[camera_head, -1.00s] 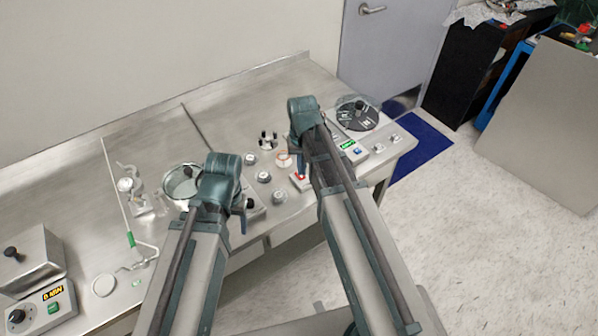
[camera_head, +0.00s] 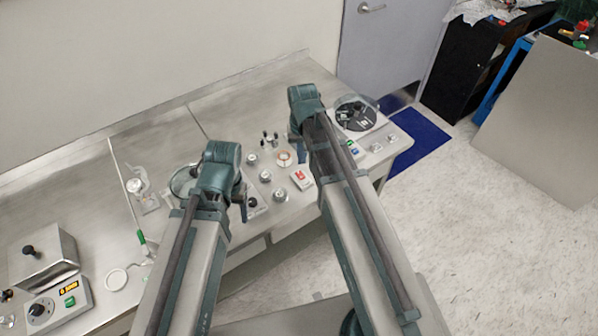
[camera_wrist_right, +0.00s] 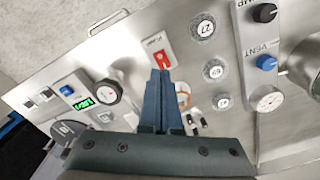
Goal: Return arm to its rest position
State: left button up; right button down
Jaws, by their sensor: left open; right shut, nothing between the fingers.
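My right gripper (camera_wrist_right: 160,75) is shut and empty in the right wrist view. Its tips appear just short of a red rocker switch (camera_wrist_right: 162,57) on a small white plate; whether they touch it I cannot tell. The switch also shows uncovered in the head view (camera_head: 301,178), left of my right forearm. In that view my right wrist is bent down over the bench, and its fingers are mostly hidden. My left gripper (camera_head: 243,208) points down over the front of the bench, by a panel with a dark knob. It is open, though its finger gap is hard to see.
The steel bench (camera_head: 75,185) carries several round knobs, a rotor disc unit (camera_head: 357,115) at right, a round glass-topped vessel behind my left wrist, and a box with a lit display (camera_head: 58,302) at left. A blue mat (camera_head: 420,138) lies on open floor at right.

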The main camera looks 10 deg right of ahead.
jog(key=s+a+n+h, duration=0.1)
jog(key=s+a+n, duration=0.4)
jog(key=s+a, duration=0.5)
jog(key=s, duration=0.4)
jog(key=shift+s+a+n, duration=0.15)
jog(key=shift+a+n, duration=0.1)
jog(key=shift+n, duration=0.15)
jog(key=shift+r, duration=0.1)
notch_tip(320, 180, up, 7)
jog(key=m+y+p, duration=0.1)
jog(key=m+p, duration=0.6)
jog(key=m, duration=1.1)
send_over(298, 172)
pick_arm(q)
notch_tip(298, 172, up, 7)
jog(key=w, duration=0.1)
jog(key=shift+w+a, duration=0.25)
pick_arm(e)
jog(key=shift+s, duration=0.15)
pick_arm(q)
notch_tip(298, 172, down, 14)
jog(key=b, duration=1.4)
pick_arm(e)
notch_tip(298, 172, down, 14)
jog(key=shift+f, duration=0.1)
